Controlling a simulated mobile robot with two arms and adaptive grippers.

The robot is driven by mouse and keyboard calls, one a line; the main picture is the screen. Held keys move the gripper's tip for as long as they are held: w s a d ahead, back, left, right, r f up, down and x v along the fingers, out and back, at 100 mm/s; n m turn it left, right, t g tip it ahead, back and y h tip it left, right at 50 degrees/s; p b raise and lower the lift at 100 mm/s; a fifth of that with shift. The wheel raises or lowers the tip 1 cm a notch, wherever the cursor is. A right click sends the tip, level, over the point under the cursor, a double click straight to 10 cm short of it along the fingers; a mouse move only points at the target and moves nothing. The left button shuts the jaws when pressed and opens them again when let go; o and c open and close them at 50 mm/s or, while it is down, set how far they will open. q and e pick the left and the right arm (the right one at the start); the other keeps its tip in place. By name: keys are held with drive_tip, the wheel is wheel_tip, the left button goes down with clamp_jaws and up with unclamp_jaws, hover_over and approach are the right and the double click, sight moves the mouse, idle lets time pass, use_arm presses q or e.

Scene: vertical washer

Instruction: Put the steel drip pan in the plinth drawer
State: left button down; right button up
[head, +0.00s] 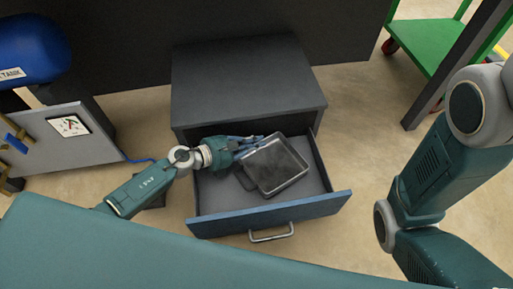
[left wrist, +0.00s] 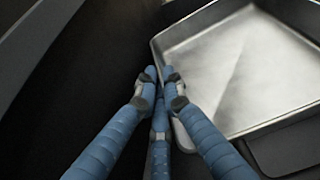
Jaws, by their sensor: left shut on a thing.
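The steel drip pan (head: 274,166) is a shallow, shiny rectangular tray. It is within the outline of the open plinth drawer (head: 270,213), turned at an angle. I cannot tell whether it touches the drawer floor. My left gripper (head: 258,142) reaches over the drawer's left side and is shut on the pan's left edge. In the left wrist view the blue fingers (left wrist: 163,82) meet at the rim of the pan (left wrist: 235,65); the exact contact is partly hidden. My right arm shows at the right, but its gripper is out of view.
The dark plinth cabinet (head: 245,80) stands behind the pulled-out drawer. The drawer front has a metal handle (head: 271,234). A green cart (head: 425,45) is at the back right, and a grey panel (head: 65,140) at the left. Bare drawer floor (head: 220,195) shows left of the pan.

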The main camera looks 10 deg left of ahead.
use_arm(q)
drive_tip(key=shift+s+d+f, duration=0.1)
drive_tip(key=shift+f, duration=0.2)
drive_tip(key=shift+f, duration=0.2)
drive_tip(key=c, duration=1.9)
unclamp_jaws()
